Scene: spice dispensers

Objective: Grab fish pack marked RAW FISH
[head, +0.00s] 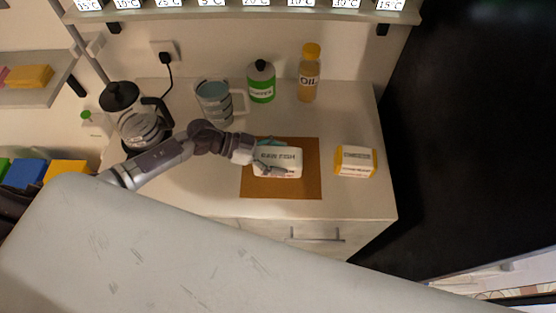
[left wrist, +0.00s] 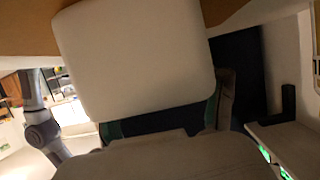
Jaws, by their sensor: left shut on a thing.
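The white fish pack (head: 279,157), with RAW FISH lettering partly readable on top, is at the brown board (head: 309,186) on the counter. My left gripper (head: 268,157) reaches in from the left and is shut on the pack, its fingers along the pack's near and far sides. In the left wrist view the pale pack (left wrist: 140,60) fills the upper middle, between the dark fingers. I cannot tell whether the pack touches the board or is slightly above it. My right gripper is not in view.
A yellow-and-white pack labelled CHEESE (head: 355,161) lies right of the board. Behind stand an oil bottle (head: 308,78), a green bottle (head: 261,82) and a measuring jug (head: 215,103). A coffee pot (head: 137,116) stands at the left. The counter's front right is clear.

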